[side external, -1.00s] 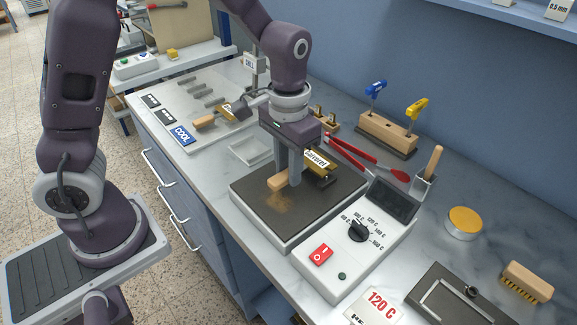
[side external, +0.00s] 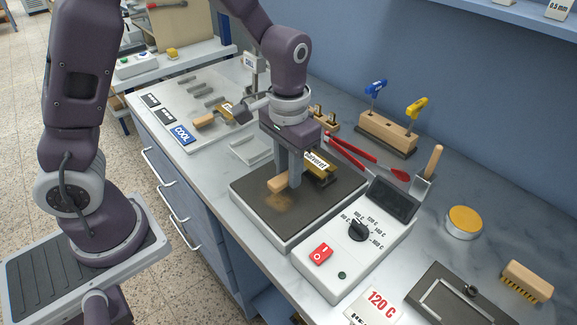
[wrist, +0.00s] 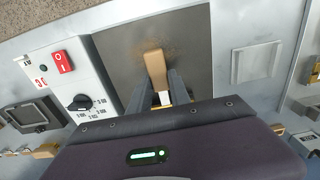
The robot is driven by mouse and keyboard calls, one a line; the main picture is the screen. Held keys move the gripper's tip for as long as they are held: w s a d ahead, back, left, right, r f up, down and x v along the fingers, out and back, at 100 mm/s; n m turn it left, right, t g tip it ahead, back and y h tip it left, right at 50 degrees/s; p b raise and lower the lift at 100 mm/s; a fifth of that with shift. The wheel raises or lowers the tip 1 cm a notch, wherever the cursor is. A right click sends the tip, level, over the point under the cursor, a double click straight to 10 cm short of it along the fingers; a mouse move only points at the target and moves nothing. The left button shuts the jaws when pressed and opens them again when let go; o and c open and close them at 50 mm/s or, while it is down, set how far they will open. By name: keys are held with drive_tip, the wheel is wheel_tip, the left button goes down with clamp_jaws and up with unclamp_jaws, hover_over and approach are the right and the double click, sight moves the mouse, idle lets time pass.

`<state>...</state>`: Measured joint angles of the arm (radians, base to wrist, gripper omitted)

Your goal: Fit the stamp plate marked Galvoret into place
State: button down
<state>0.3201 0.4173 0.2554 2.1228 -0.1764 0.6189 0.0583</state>
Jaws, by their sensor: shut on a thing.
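The stamp tool has a wooden handle (side external: 277,184), a brass head and a white label (side external: 316,161) that seems to read "Galvoret", partly blurred. My gripper (side external: 290,181) is shut on it, its fingers between the handle end and the labelled head. The tool is at the dark hot plate (side external: 345,188); I cannot tell whether it touches the surface. In the wrist view my gripper (wrist: 160,98) holds the tool with the handle (wrist: 157,68) pointing away over the plate (wrist: 192,42). The head is mostly hidden behind the gripper body.
The control box (side external: 338,255) with dial and red switch adjoins the plate. Red tongs (side external: 352,148), a key block (side external: 386,131) and a dark clamp frame (side external: 455,297) stand around.

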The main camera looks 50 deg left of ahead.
drive_tip(key=shift+f, duration=0.7)
drive_tip(key=c, duration=1.1)
unclamp_jaws()
wheel_tip(320, 180, up, 7)
drive_tip(key=shift+r, duration=0.1)
drive_tip(key=s+a+r+t, duration=0.1)
drive_tip(key=s+r+t, duration=0.1)
drive_tip(key=s, duration=0.3)
drive_tip(key=s+a+r+t, duration=0.1)
drive_tip(key=s+r, duration=0.4)
drive_tip(key=s, duration=0.1)
drive_tip(key=s+a+r+t, duration=0.2)
drive_tip(key=s+r, duration=0.1)
drive_tip(key=s, duration=0.3)
drive_tip(key=shift+s+r+t, duration=0.15)
drive_tip(key=shift+s+t, duration=0.1)
drive_tip(key=shift+t, duration=0.05)
